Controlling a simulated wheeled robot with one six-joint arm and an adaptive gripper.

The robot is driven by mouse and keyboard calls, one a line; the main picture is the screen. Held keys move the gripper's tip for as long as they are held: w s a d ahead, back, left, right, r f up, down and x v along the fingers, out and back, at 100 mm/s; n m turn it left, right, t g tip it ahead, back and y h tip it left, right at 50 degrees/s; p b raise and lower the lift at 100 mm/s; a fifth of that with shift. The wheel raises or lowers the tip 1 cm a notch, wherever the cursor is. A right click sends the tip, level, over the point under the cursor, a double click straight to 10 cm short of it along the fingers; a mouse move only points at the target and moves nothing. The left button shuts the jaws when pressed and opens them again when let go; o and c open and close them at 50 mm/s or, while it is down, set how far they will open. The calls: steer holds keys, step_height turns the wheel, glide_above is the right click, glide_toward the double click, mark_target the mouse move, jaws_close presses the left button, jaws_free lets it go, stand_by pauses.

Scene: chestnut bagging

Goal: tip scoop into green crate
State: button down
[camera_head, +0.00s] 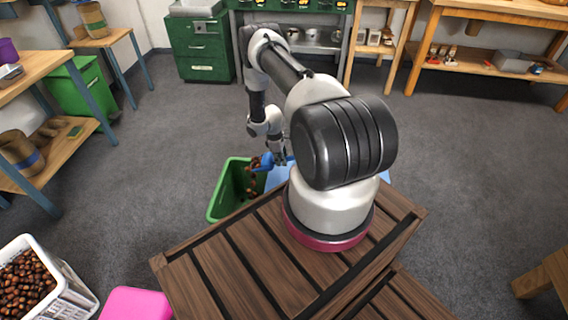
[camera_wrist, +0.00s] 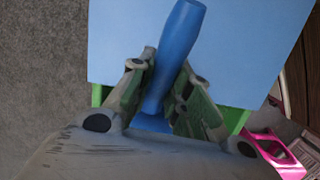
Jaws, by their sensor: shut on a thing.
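My gripper (camera_head: 280,157) is shut on the blue handle of the scoop (camera_head: 266,161). The handle also shows between the two fingers in the wrist view (camera_wrist: 178,50). The scoop's head is at the inner right side of the green crate (camera_head: 219,191), above its rim, and looks tilted toward it. Brown chestnuts (camera_head: 252,182) are at the scoop's mouth and in a string below it, dropping into the crate. The crate stands on the floor, and part of its bottom is hidden. The scoop's bowl is hidden in the wrist view.
A light blue flat surface (camera_head: 281,177) lies right of the crate, partly behind my arm. A white basket of chestnuts (camera_head: 72,293) and a pink object (camera_head: 136,304) are at lower left. Another green bin (camera_head: 88,92) stands by the left bench.

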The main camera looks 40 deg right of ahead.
steer(key=w+a+r+g+h, duration=0.5)
steer(key=w+a+r+g, duration=0.1)
steer(key=w+r, duration=0.1)
steer(key=shift+r+h, duration=0.3)
steer(key=shift+r, duration=0.5)
stand_by(0.7)
